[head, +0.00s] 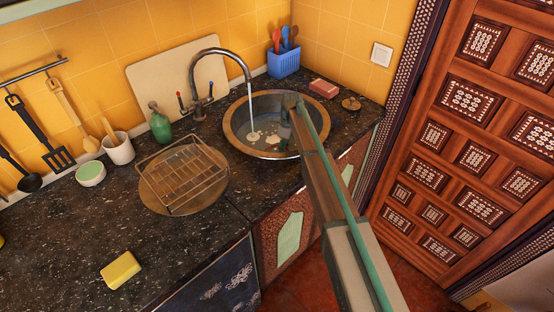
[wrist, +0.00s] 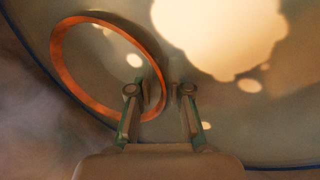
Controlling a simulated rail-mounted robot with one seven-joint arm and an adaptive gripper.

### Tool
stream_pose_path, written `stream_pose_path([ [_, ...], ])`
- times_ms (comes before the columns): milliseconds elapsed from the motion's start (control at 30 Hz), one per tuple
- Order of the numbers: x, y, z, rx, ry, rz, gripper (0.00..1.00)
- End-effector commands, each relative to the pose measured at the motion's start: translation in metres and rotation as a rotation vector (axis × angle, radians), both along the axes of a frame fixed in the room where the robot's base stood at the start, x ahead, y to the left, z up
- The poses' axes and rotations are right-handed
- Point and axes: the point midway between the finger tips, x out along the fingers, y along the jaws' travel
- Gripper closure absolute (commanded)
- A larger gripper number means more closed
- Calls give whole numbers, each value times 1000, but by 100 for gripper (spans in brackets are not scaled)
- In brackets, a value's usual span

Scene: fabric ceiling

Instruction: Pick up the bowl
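In the wrist view, a round thing with an orange rim, which looks like the bowl (wrist: 88,105), sits inside the sink to the left of my gripper (wrist: 160,92). Its inside is grey-brown, much like the sink. The rim's right side passes behind the left finger and shows between the two fingers, which are apart. I cannot tell whether they touch it. In the head view, my gripper (head: 287,128) is down in the sink, and my arm hides part of the basin there.
The round sink (head: 240,139) has white patches in it and water running from the tap (head: 205,56). A wire rack (head: 185,180), green bottle (head: 160,124), small white-green dish (head: 90,173) and yellow sponge (head: 121,270) are left. A blue utensil holder (head: 284,62) stands behind.

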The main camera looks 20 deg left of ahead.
Motion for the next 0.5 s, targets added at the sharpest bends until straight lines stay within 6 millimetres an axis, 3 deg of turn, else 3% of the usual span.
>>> stream_pose_path([
  [67,0,0,0,0,0,0,82],
  [200,0,0,0,0,0,0,100],
  [500,0,0,1,0,0,0,100],
])
